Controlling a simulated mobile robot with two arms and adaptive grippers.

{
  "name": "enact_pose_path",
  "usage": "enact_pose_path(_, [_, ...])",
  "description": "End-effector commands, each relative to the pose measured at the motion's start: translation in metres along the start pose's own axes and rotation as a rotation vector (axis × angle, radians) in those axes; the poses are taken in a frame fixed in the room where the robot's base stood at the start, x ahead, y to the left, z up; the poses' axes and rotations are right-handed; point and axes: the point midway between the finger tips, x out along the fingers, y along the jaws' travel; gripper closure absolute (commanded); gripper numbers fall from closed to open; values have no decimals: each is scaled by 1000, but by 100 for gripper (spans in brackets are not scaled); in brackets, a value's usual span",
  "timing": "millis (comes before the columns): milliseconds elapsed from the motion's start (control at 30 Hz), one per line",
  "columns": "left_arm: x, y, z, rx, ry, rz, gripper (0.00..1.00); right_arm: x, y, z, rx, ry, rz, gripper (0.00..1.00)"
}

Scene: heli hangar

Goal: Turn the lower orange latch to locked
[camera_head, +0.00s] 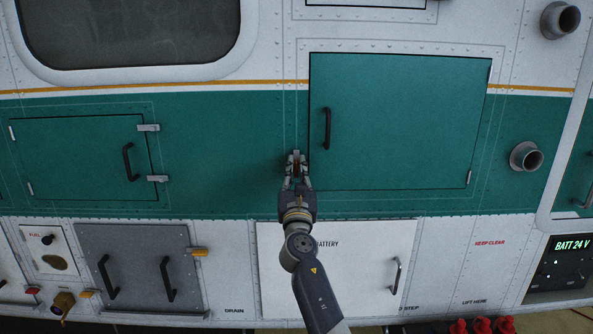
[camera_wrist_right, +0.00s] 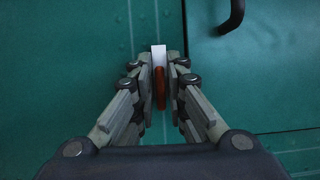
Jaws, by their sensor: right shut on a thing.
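My right gripper (camera_head: 297,163) is at the lower left edge of the large green door (camera_head: 400,120), below and left of its black handle. In the right wrist view, my right gripper (camera_wrist_right: 161,85) is shut on an orange-red latch (camera_wrist_right: 161,92). The latch stands upright in the picture, just left of the door's edge. A pale strip (camera_wrist_right: 158,54) shows above it between the fingertips. The fingers hide the sides of the latch. In the head view only a little of the latch (camera_head: 297,172) shows between the fingers. My left gripper is not in view.
The black door handle (camera_head: 327,128) is close to the right gripper's upper right. A smaller green door (camera_head: 80,160) is at left, and a white battery panel (camera_head: 375,260) lies below. A grey hatch (camera_head: 135,250) has yellow-orange tabs (camera_head: 197,252) beside it. A round pipe (camera_head: 525,156) sticks out at right.

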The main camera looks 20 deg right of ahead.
Motion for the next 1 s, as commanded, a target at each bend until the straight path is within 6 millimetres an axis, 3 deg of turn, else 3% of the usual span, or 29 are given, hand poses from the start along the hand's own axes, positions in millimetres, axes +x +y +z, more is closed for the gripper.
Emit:
enact_pose_path(367, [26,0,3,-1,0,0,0,-2,0,-5,148,0,-61,100])
enact_pose_path(1000, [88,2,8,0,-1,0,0,-2,-3,-5,696,1,-288,100])
